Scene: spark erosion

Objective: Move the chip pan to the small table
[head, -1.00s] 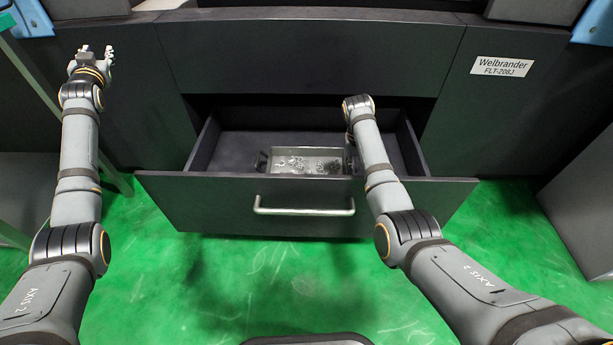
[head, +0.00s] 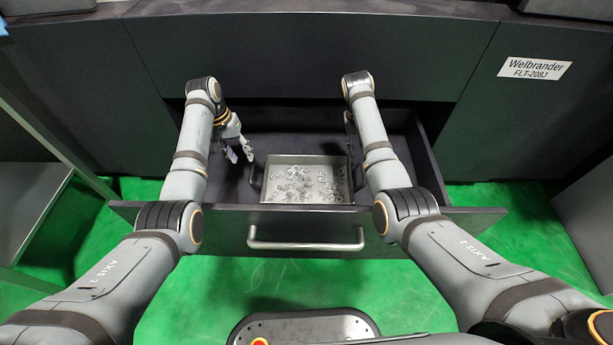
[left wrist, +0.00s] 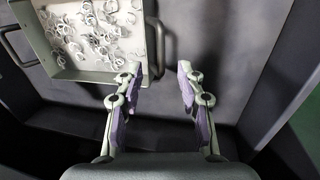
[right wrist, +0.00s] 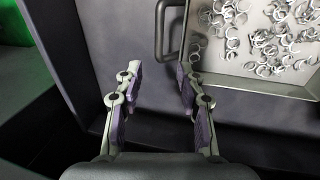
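The chip pan (head: 305,160) is a shallow grey metal tray holding several curled metal chips, with a dark handle at each end. It sits in the open drawer. My left gripper (head: 240,152) is open and empty, inside the drawer just left of the pan. In the left wrist view (left wrist: 161,78) one pan handle (left wrist: 161,42) shows ahead, nearer the left finger. My right gripper (right wrist: 158,82) is open and empty; my right arm hides most of it in the head view. The right wrist view shows the other handle (right wrist: 162,30) ahead, nearer the right finger.
The drawer front (head: 190,222) with its bar handle (head: 305,238) stands pulled out from the dark machine (head: 310,60). A metal frame with a grey shelf (head: 32,190), possibly the small table, stands at the left. Green floor shows around it.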

